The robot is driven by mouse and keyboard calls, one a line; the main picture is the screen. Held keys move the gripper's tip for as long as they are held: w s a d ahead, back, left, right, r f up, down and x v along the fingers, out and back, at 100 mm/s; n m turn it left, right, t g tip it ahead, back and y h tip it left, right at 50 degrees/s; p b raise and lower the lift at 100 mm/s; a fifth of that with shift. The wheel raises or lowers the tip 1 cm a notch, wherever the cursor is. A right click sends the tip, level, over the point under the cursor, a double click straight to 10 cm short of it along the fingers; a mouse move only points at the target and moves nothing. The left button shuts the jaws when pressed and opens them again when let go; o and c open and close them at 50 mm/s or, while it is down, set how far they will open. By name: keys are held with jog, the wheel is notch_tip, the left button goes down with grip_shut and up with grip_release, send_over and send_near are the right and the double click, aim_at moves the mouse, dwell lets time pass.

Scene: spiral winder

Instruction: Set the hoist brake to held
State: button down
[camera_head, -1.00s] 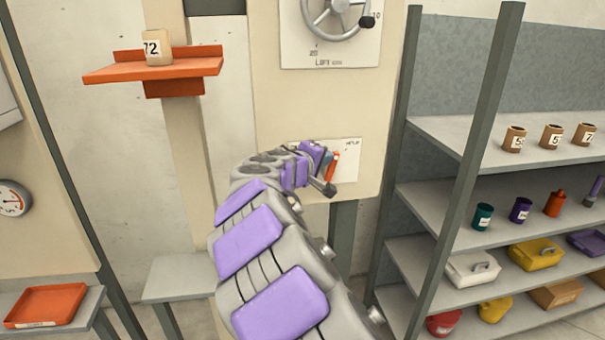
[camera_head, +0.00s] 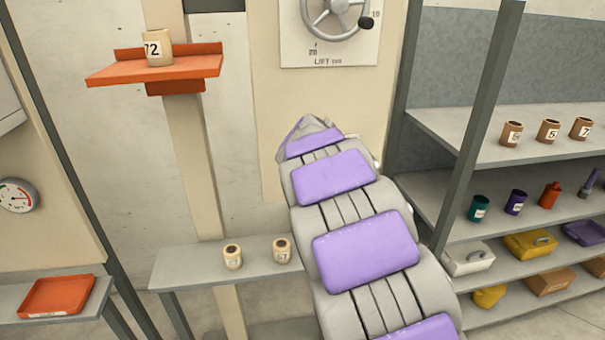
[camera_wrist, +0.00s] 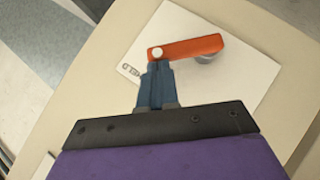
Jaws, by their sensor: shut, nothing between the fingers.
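The hoist brake's red lever (camera_wrist: 190,46) shows in the wrist view on a white plate (camera_wrist: 240,85). A pale round cap is at its left end, and a grey round part shows under its right end. In the head view my arm hides the gripper and the lever.
A wheel (camera_head: 336,15) on a lift plate is above my arm. An orange shelf (camera_head: 110,74) holds a can marked 72 (camera_head: 158,48). Two cans (camera_head: 233,256) stand on a grey bench (camera_head: 185,268). A loaded rack with a grey post (camera_head: 478,130) is close on the right.

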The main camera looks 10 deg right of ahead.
dwell(0.4)
jog(key=w+a+r+p+v, duration=0.1)
jog(key=w+a+p+v, duration=0.1)
jog(key=v, duration=1.1)
jog(key=s+d+f+m+g+y+b, duration=0.1)
jog(key=s+d+f+m+g+b, duration=0.15)
jog(key=s+f, duration=0.65)
jog(key=s+d+f+m+g+y+b, duration=0.1)
jog(key=s+d+f+g, duration=0.35)
jog(key=s, duration=0.75)
jog(key=s+a+f+g+y, duration=0.1)
jog(key=s+f, duration=0.3)
jog(key=s, duration=0.4)
jog(key=s+a+f+g+y+b, duration=0.1)
jog(key=s+a+f, duration=0.3)
jog(key=s, duration=0.4)
jog(key=s+a+f+g+y+b, duration=0.1)
jog(key=s+a+f+g+y, duration=0.1)
jog(key=s+f, duration=0.3)
jog(key=s+a, duration=0.1)
jog(key=s, duration=0.2)
jog(key=shift+a, duration=0.25)
